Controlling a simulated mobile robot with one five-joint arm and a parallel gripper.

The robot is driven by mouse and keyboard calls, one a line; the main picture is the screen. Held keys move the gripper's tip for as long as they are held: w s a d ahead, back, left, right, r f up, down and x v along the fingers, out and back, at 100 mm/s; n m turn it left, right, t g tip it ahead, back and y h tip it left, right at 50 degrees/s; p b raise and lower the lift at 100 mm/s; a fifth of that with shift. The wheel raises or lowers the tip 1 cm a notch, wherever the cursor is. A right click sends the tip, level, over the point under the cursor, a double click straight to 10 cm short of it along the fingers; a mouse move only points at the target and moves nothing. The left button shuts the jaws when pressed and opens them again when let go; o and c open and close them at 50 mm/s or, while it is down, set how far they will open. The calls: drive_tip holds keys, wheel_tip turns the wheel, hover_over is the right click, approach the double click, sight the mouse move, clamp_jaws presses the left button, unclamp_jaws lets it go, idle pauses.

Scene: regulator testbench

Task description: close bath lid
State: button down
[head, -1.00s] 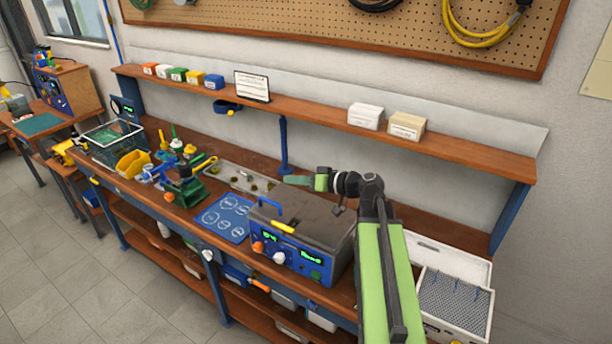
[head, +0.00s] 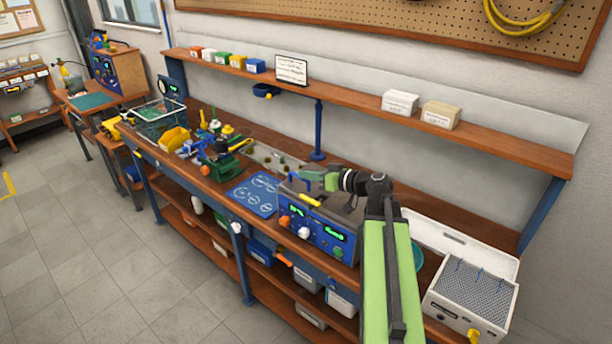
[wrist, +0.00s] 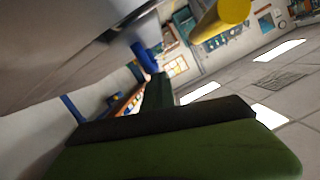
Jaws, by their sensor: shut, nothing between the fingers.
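The bath (head: 318,234) is a blue-fronted box with knobs and green displays, on the workbench right of the blue mat. Its dark grey lid (head: 343,211) lies across the top and looks down, though my arm hides its right part. A yellow handle (head: 310,200) sits at the lid's front edge and a blue handle at its left. My gripper (head: 319,180), with green fingers, is shut and empty over the back of the lid. I cannot tell whether it touches. In the wrist view a green finger (wrist: 180,145) fills the bottom, near a grey surface and a yellow bar.
A white perforated box (head: 470,295) stands right of the bath, with a teal round thing (head: 417,256) between. A shelf (head: 350,105) with boxes runs behind. Tools and a wire basket (head: 160,118) crowd the left bench. The floor in front is clear.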

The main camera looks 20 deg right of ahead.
drive_tip(key=shift+s+d+f, duration=0.1)
drive_tip(key=shift+s+f, duration=0.05)
drive_tip(key=s+d+r+p, duration=0.5)
drive_tip(key=s+r+p, duration=0.1)
drive_tip(key=s, duration=0.2)
drive_tip(key=shift+d+r, duration=0.15)
drive_tip(key=shift+r, duration=0.2)
